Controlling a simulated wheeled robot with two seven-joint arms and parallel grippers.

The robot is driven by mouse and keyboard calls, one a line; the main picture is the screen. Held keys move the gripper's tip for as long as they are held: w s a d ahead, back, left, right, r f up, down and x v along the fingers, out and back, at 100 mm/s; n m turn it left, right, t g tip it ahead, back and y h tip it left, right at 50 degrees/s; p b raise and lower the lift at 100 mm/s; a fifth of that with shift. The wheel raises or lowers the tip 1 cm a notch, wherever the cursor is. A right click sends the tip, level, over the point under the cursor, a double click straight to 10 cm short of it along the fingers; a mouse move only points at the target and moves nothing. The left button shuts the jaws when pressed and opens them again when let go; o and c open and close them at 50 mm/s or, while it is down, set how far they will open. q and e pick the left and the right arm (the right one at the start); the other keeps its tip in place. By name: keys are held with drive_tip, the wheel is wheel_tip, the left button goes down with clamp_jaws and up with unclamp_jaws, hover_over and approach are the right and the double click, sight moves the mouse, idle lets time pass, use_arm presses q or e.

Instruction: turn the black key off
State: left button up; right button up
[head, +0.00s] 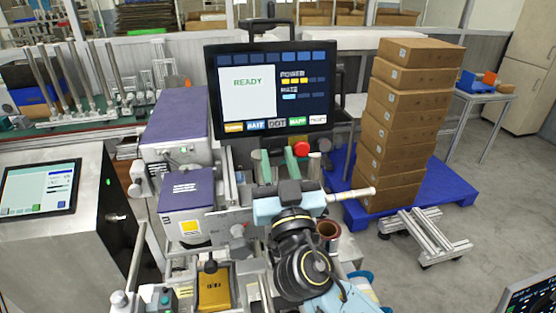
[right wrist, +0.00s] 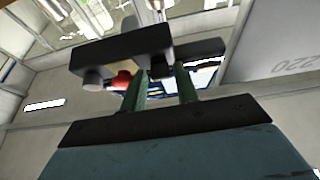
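My right gripper (head: 279,160) reaches up to the control bar below the monitor, with its two green fingers apart. In the right wrist view the fingers (right wrist: 161,75) point at the dark control bar (right wrist: 120,55). A small dark part that looks like the black key (right wrist: 160,69) shows between the fingertips; I cannot tell whether they touch it or which way it is turned. In the head view the key is not clearly seen behind the fingers. My left gripper is not in view.
A red button (head: 301,148) and a grey knob (head: 325,145) sit right of the fingers. The monitor (head: 273,88) above reads READY. A purple-topped box (head: 187,190) stands left of my arm. Stacked cartons (head: 405,130) stand on a blue pallet (head: 447,188) at right.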

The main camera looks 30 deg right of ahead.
clamp_jaws()
